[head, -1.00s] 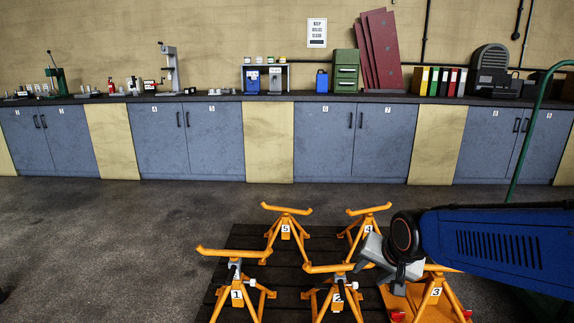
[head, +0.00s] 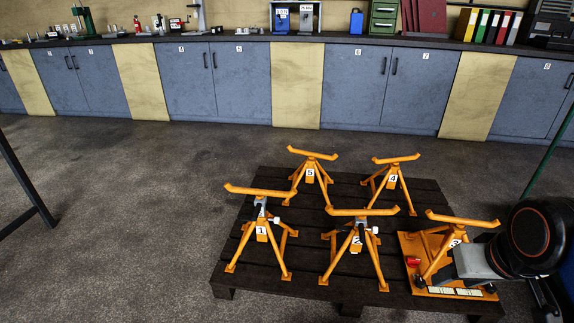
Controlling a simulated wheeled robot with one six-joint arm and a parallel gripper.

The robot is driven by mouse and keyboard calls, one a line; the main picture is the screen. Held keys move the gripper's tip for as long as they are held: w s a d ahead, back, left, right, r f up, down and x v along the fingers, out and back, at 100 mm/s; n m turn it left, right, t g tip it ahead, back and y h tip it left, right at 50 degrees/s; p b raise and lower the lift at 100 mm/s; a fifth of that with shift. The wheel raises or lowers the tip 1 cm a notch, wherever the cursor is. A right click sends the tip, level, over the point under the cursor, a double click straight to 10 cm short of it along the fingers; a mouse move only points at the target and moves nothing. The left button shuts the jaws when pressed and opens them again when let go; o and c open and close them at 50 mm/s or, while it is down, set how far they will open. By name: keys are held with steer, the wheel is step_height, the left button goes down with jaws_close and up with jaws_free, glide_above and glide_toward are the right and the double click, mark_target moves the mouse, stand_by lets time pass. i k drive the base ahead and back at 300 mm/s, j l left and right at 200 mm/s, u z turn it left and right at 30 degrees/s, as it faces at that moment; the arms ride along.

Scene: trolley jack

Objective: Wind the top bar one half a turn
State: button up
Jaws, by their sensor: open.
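Several orange stands with curved top bars stand on a dark slatted pallet (head: 300,228). Stand 1 (head: 261,234) is at front left, stand 2 (head: 356,242) at front middle. Stand 5 (head: 310,173) and stand 4 (head: 392,180) are behind. Stand 3 (head: 440,252) is at the right, on an orange wheeled base (head: 412,245). My arm's black joint and grey block partly cover stand 3. My gripper (head: 545,298) shows only as dark parts at the lower right edge, open and apart from the stands as far as I can see.
Grey-blue cupboards (head: 350,85) with a dark worktop run along the back wall. A green pole (head: 548,155) stands at the right. A dark leg (head: 28,180) stands at the far left. The floor left of the pallet is clear.

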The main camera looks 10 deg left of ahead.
mark_target(260, 194)
steer(key=i+l+u, duration=0.25)
steer(key=u, duration=0.2)
steer(key=i+l+u, duration=0.15)
steer(key=l+u, duration=0.3)
